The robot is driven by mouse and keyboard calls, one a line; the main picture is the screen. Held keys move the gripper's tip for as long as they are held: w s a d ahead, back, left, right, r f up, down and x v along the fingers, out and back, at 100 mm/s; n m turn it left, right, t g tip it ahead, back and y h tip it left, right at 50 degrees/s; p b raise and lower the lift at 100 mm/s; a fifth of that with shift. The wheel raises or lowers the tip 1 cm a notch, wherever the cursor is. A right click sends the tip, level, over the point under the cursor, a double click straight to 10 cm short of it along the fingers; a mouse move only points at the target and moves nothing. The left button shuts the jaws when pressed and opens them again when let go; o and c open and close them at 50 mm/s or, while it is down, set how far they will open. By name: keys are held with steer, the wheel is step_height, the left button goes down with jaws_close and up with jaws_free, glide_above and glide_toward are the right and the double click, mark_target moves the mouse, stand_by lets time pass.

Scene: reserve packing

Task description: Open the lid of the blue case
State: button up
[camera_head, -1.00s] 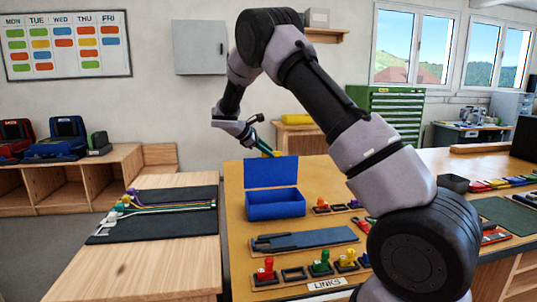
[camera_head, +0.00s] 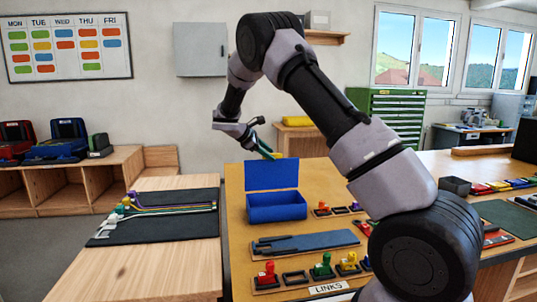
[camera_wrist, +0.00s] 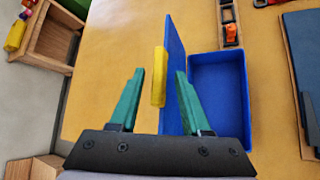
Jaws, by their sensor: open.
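The blue case (camera_head: 277,212) stands on the yellow tabletop, its lid (camera_head: 271,175) raised upright at the back edge. In the wrist view the case's empty-looking tray (camera_wrist: 219,100) lies right of the lid (camera_wrist: 173,62), which shows nearly edge-on. A yellow handle (camera_wrist: 158,77) sticks out from the lid's outer face. My gripper (camera_wrist: 159,72) is open, its green fingers apart, with the handle and lid between them in the picture. Whether a finger touches the lid is unclear. In the head view my gripper (camera_head: 265,148) is at the lid's top edge.
A blue-grey board (camera_head: 305,242) and small holders with red, green and yellow pieces (camera_head: 322,268) lie in front of the case. A wooden table with a dark mat (camera_head: 155,218) stands left. Bare yellow tabletop lies left of the lid in the wrist view.

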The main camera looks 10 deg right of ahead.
steer(key=v, duration=1)
steer(key=shift+a+r, duration=0.15)
steer(key=shift+a, duration=0.15)
steer(key=s+d+r+m+g+y, duration=0.1)
steer(key=s+d+r+m+y, duration=0.25)
steer(key=s+d+r, duration=0.35)
steer(key=s+d+r+m+g+y, duration=0.1)
steer(key=s+d+r+m+y, duration=0.3)
steer(key=s, duration=0.5)
steer(key=s+d+r+m+t+y, duration=0.1)
steer(key=s+d+m+t+y, duration=0.1)
steer(key=s+m, duration=1)
steer(key=s+t+y, duration=0.1)
steer(key=s+t, duration=0.1)
steer(key=s, duration=0.9)
steer(key=shift+r+t+y, duration=0.15)
steer(key=shift+t+y, duration=0.2)
steer(key=shift+t, duration=0.05)
steer(key=shift+d, duration=0.1)
